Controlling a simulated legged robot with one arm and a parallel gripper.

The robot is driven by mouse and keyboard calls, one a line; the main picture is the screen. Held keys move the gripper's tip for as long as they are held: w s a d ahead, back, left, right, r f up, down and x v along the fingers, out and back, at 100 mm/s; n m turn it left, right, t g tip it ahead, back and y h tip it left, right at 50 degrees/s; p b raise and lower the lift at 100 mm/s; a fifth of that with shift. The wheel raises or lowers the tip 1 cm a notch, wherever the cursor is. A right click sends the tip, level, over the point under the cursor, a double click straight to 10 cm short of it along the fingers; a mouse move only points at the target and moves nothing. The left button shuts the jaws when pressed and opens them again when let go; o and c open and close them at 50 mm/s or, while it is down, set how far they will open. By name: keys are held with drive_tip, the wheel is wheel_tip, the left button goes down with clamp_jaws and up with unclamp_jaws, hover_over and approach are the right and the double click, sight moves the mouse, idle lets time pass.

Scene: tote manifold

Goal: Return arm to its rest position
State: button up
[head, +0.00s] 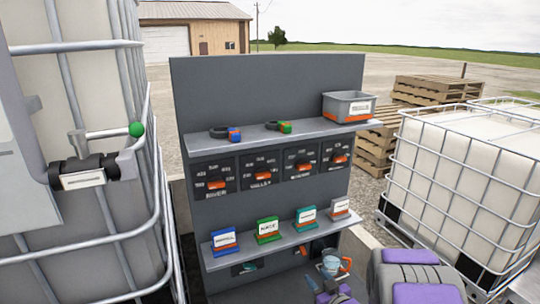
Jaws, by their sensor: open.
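My arm, with grey and purple links, shows at the bottom right. My gripper (333,267) is at the bottom, right of centre, in front of the lower part of the grey panel (265,95). It looks small, with pale and orange parts, and it is open. I see nothing clearly held in it; its fine detail is too small to tell.
The panel's upper shelf (290,140) holds two dark rings with coloured blocks and a grey bin (349,106). Its lower shelf (275,245) holds several labelled coloured blocks. A caged tote (85,215) with a valve (83,170) stands left, another (465,165) right. Pallets (430,90) are behind.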

drive_tip(key=s+d+r+m+g+h, duration=0.2)
drive_tip(key=s+d+r+g+h, duration=0.15)
drive_tip(key=s, duration=0.35)
drive_tip(key=s+d+r+m+g+h, duration=0.1)
drive_tip(key=s+d+r+g+h, duration=0.3)
drive_tip(key=s, duration=0.3)
drive_tip(key=s+a+r+g, duration=0.2)
drive_tip(key=s+a+g, duration=0.1)
drive_tip(key=s, duration=0.7)
drive_tip(key=s+a+r+m+g+y, duration=0.1)
drive_tip(key=s+a+r+g, duration=0.1)
drive_tip(key=s, duration=0.7)
drive_tip(key=s+a+r+m+g+y, duration=0.1)
drive_tip(key=s+a+r+g, duration=0.2)
drive_tip(key=s, duration=0.7)
drive_tip(key=shift+s+a+g, duration=0.35)
drive_tip(key=shift+a+g, duration=0.1)
drive_tip(key=shift+a, duration=0.1)
